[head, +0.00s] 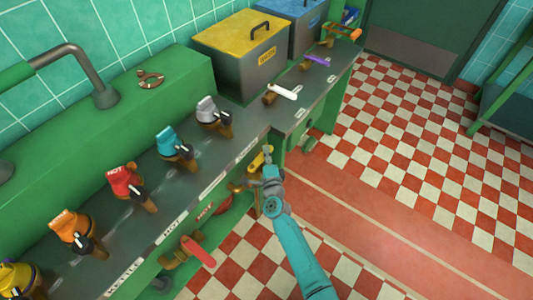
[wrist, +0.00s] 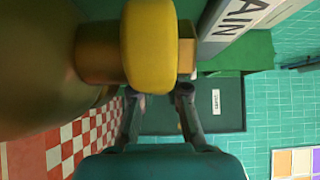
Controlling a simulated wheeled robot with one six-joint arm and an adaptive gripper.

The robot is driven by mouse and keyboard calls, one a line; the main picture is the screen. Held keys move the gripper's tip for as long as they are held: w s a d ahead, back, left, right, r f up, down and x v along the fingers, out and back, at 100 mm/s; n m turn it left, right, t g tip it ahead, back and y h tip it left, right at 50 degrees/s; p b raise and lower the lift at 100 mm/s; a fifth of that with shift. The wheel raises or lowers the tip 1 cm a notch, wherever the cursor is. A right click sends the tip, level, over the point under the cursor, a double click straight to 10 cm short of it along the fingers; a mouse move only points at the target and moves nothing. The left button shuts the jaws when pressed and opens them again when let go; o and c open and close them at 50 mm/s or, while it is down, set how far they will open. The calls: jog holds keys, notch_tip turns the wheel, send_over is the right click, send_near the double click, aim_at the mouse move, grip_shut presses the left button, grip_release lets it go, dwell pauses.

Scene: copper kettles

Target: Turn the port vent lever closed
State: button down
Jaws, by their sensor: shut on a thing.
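My gripper (head: 268,157) is at the front edge of the dark counter, beside a yellow lever (head: 257,161) on a brass fitting. In the wrist view the yellow lever handle (wrist: 148,45) fills the top middle, and my two fingertips (wrist: 159,92) stand on either side of its near end, shut on it. A brass body (wrist: 100,55) lies behind and left of the handle. A plate beside it shows the letters "AIN" (wrist: 237,22). I cannot read a port vent label in either view, so I cannot tell which lever bears that name.
A red lever (head: 198,250) sits lower left on the front. White (head: 282,91), purple (head: 317,60) and orange (head: 348,33) levers stand along the right counter. Several coloured taps, including a red one (head: 126,181), line the left counter. The checkered floor (head: 410,150) is open to the right.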

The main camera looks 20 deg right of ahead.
jog(key=shift+s+h, duration=0.1)
jog(key=shift+h, duration=0.2)
jog(key=shift+s+d+m+g+h, duration=0.2)
jog(key=shift+s+m+g+h, duration=0.45)
jog(key=shift+m+h, duration=0.55)
jog(key=shift+s+d+m+g+h, duration=0.25)
jog(key=shift+s+m+g+h, duration=0.45)
jog(key=shift+h, duration=0.75)
jog(key=shift+s+d+m+g+h, duration=0.2)
jog(key=shift+s+m+g+h, duration=0.35)
jog(key=shift+m+h, duration=0.7)
jog(key=c, duration=1.4)
grip_release()
jog(key=shift+f, duration=0.1)
jog(key=shift+c, duration=0.2)
jog(key=v, duration=1.2)
